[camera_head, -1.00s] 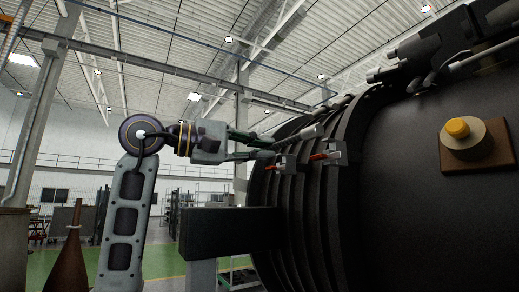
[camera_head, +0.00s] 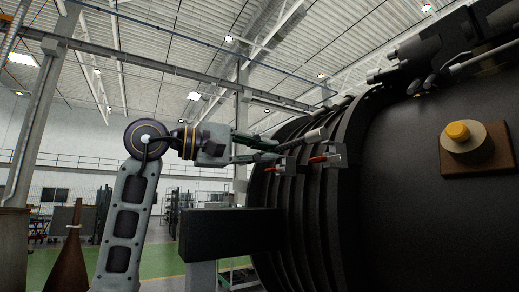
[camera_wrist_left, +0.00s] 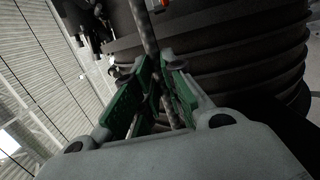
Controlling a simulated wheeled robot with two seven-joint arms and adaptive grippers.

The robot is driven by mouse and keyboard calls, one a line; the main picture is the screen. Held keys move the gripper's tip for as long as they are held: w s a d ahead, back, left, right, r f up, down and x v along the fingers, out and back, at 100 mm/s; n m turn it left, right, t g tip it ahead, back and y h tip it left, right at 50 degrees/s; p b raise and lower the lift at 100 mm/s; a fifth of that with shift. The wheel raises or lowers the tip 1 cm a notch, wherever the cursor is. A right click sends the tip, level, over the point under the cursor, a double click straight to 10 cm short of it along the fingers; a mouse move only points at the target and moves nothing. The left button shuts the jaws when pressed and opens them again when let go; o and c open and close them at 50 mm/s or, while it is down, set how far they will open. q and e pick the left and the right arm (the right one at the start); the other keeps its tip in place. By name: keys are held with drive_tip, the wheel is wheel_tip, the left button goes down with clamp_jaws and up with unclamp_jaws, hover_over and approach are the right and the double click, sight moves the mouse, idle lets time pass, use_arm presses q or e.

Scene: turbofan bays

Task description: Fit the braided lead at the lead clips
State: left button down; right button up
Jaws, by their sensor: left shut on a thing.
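The braided lead (camera_head: 314,135) is a grey cord-like piece that sticks out past my left gripper's fingers towards the ribbed engine casing. Two lead clips with red levers sit on the casing, one on the left (camera_head: 284,163) and one on the right (camera_head: 335,156). My left gripper (camera_head: 276,149) is shut on the lead, just above and to the left of the clips. In the left wrist view the lead (camera_wrist_left: 145,28) runs up between the green-padded fingers (camera_wrist_left: 158,72). I cannot tell whether the lead touches a clip. My right gripper is out of view.
The large dark engine casing (camera_head: 410,200) fills the right side. A yellow-capped fitting (camera_head: 458,130) stands out from it. A dark beam (camera_head: 230,235) lies below my left gripper. A brown cone-shaped object (camera_head: 70,262) stands at the lower left.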

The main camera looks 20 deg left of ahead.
use_arm(q)
drive_tip(key=shift+w+a+p+x, duration=0.15)
drive_tip(key=shift+p+x, duration=0.3)
drive_tip(key=shift+x, duration=0.7)
drive_tip(key=shift+w+a+p+x, duration=0.1)
drive_tip(key=shift+p+x, duration=0.3)
drive_tip(key=shift+x, duration=0.7)
drive_tip(key=shift+p+x, duration=1.15)
drive_tip(key=shift+x, duration=1.15)
idle(3.5)
